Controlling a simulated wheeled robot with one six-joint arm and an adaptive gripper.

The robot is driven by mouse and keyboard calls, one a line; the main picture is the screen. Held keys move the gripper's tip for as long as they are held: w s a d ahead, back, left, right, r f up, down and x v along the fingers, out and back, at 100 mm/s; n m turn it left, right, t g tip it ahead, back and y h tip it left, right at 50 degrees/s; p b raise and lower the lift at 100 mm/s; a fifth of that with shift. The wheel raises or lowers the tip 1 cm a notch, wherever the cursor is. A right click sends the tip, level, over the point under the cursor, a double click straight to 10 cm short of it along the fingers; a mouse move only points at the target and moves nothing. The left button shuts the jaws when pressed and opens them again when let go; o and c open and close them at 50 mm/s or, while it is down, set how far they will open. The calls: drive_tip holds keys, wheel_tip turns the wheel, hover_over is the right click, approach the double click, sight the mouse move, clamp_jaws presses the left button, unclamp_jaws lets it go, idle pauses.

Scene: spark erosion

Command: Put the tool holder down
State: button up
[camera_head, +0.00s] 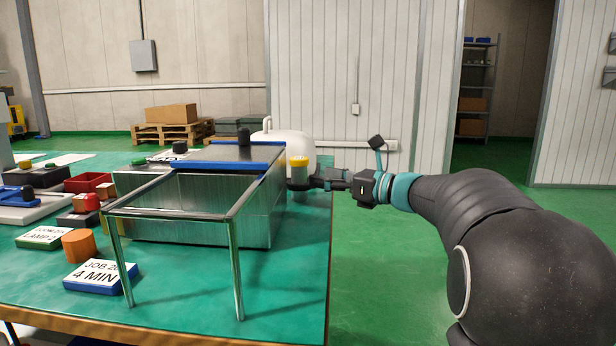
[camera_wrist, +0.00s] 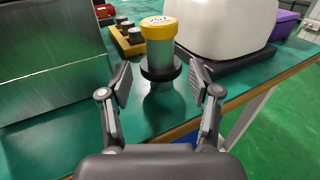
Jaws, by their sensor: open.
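The tool holder (camera_wrist: 159,50) stands upright on the green table in the wrist view, with a yellow cap, a dark collar and a grey body. It also shows in the head view (camera_head: 299,168), beside the right side of the metal tank. My gripper (camera_wrist: 165,82) is open, with one finger on each side of the holder and a visible gap on both sides. In the head view my gripper (camera_head: 318,182) reaches in from the right at the holder. The holder's lower part is hidden there by the gripper and tank.
The metal tank (camera_head: 185,198) with a tube frame stands close left of the holder. A white rounded machine (camera_wrist: 226,30) and a yellow rack (camera_wrist: 126,42) are behind it. The table's right edge (camera_wrist: 268,85) is near. Labelled blocks (camera_head: 100,276) lie at left.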

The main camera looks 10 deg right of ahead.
drive_tip(key=v, duration=0.5)
drive_tip(key=shift+r, duration=0.1)
wheel_tip(320, 180, up, 4)
drive_tip(key=m+t+h, duration=0.6)
drive_tip(key=m+h, duration=0.3)
drive_tip(key=m, duration=0.7)
drive_tip(key=s+d+f+m+g+h, duration=0.2)
drive_tip(key=s+f+m+h, duration=0.35)
drive_tip(key=m, duration=0.65)
drive_tip(key=s+a+f+m+g, duration=0.3)
drive_tip(key=s+f+m, duration=0.2)
drive_tip(key=s+f, duration=0.2)
drive_tip(key=s+a+f+m+g+y, duration=0.1)
drive_tip(key=s+a+f+m+g, duration=0.2)
drive_tip(key=s+f+m, duration=0.3)
drive_tip(key=s+a+f+m+g, duration=0.4)
drive_tip(key=s+f, duration=0.4)
drive_tip(key=s, duration=0.5)
drive_tip(key=shift+s+m+g+y, duration=0.3)
drive_tip(key=shift+m+g, duration=0.3)
drive_tip(key=shift+m, duration=0.5)
